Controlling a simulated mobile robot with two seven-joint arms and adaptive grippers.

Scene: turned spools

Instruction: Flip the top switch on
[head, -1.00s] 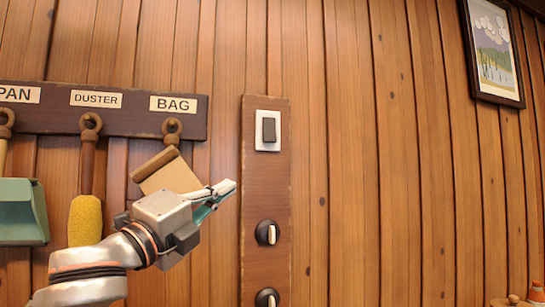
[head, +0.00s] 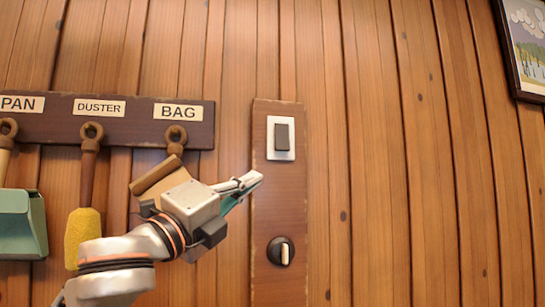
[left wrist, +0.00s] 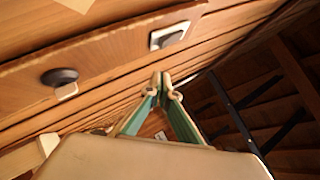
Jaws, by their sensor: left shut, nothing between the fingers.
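The top switch (head: 282,137) is a dark rocker on a white plate, high on a brown wooden board (head: 263,200) fixed to the wall. It also shows in the left wrist view (left wrist: 171,35), above and right of the fingertips. My left gripper (head: 256,180) is shut and empty. In the head view its tips are below and left of the switch, overlapping the board's left edge. In the left wrist view the fingertips (left wrist: 161,80) meet, and they are apart from the switch. My right gripper is in neither view.
A round knob switch (head: 281,251) sits lower on the board. To the left, a dark rail (head: 60,130) holds a green dustpan (head: 20,222), a yellow duster (head: 82,235) and a brown bag (head: 157,174) behind my arm. The plank wall right of the board is clear up to a picture (head: 528,45).

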